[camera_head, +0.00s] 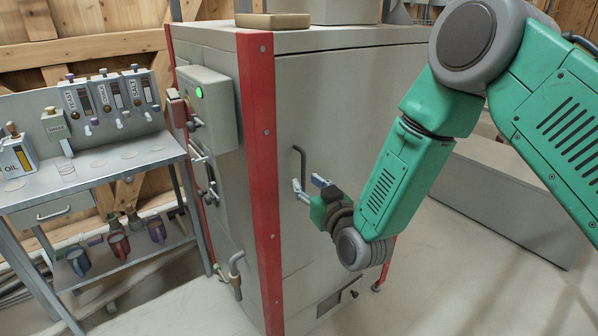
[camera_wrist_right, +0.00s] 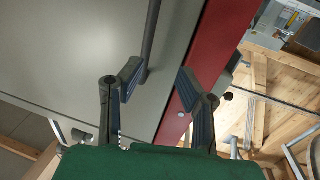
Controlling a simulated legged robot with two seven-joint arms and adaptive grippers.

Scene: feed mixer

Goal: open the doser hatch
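A tall grey machine cabinet (camera_head: 345,95) with red corner posts stands in the middle of the head view. A dark bar handle (camera_head: 303,158) is on its grey front panel; I cannot tell whether this panel is the doser hatch. My right gripper (camera_head: 308,184) is at the lower part of the handle, fingers spread. In the right wrist view, the gripper (camera_wrist_right: 160,80) is open and empty. The handle (camera_wrist_right: 152,38) comes down from the top and ends by the left finger; I cannot tell whether they touch. My left gripper is out of view.
A red post (camera_head: 260,180) borders the panel on the left. A control box (camera_head: 208,105) with a green light is on the cabinet's left side. A metal bench (camera_head: 95,172) with dispensers stands at left. A small low flap (camera_head: 329,304) is near the floor.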

